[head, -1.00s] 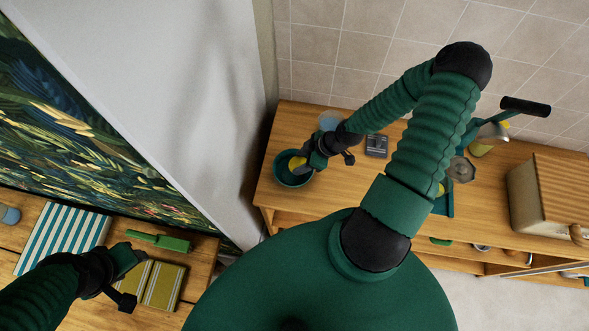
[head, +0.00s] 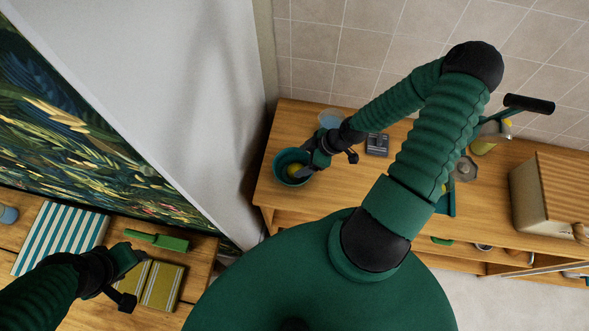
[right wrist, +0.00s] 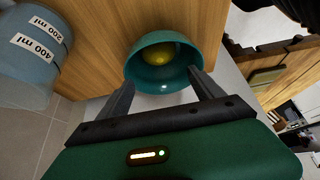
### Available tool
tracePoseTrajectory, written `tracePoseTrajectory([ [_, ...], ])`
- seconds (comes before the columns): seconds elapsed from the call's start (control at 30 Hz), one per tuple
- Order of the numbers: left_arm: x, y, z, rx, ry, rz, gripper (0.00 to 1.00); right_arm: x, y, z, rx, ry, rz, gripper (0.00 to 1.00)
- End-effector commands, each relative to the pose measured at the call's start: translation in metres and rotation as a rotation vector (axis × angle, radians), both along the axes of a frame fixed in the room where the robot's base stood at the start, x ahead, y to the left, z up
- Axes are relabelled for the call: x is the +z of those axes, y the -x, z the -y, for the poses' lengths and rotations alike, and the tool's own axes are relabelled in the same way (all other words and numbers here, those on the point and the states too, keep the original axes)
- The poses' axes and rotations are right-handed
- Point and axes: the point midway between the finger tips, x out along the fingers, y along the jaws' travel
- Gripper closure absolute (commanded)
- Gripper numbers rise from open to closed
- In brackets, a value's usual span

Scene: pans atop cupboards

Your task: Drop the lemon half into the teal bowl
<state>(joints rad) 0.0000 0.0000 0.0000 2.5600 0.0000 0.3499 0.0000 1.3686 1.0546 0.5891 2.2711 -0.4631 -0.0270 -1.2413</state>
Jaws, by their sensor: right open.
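The teal bowl (head: 281,174) stands upright near the left end of the wooden cupboard top in the head view. The yellow lemon half (head: 294,170) lies inside it. In the right wrist view the lemon half (right wrist: 159,53) rests within the teal bowl (right wrist: 141,72). My right gripper (head: 308,172) is at the bowl's right side, open and empty. Its two fingers (right wrist: 158,88) are apart in front of the bowl in the right wrist view. My left gripper (head: 137,278) hangs over the lower-left wooden surface, and its jaw opening is unclear.
A clear measuring cup (head: 331,119) stands behind the bowl and also shows in the right wrist view (right wrist: 28,58). A grey device (head: 377,144) is right of my right gripper. A wooden-lidded box (head: 545,195) stands far right. Striped cloth (head: 60,238) lies at left.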

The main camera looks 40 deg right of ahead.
Motion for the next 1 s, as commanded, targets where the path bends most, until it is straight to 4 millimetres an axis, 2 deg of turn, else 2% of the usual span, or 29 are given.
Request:
tracePoseTrajectory([
  [0.3, 0.01, 0.0, 0.0, 0.0, 0.0, 0.0, 0.51, 0.082, 0.035, 0.031, -0.008, 0.005, 0.0, 0.24],
  [0.5, 0.019, 0.0, 0.0, 0.0, 0.0, 0.0, 0.51, 0.12, 0.053, 0.044, -0.004, 0.002, -0.002, 0.24],
  [0.67, 0.021, 0.0, 0.0, 0.0, 0.0, 0.0, 0.51, 0.131, 0.058, 0.048, -0.001, 0.001, -0.002, 0.24],
  [1.0, 0.02, 0.0, 0.0, 0.0, 0.0, 0.0, 0.51, 0.131, 0.058, 0.048, 0.001, 0.0, -0.003, 0.24],
])
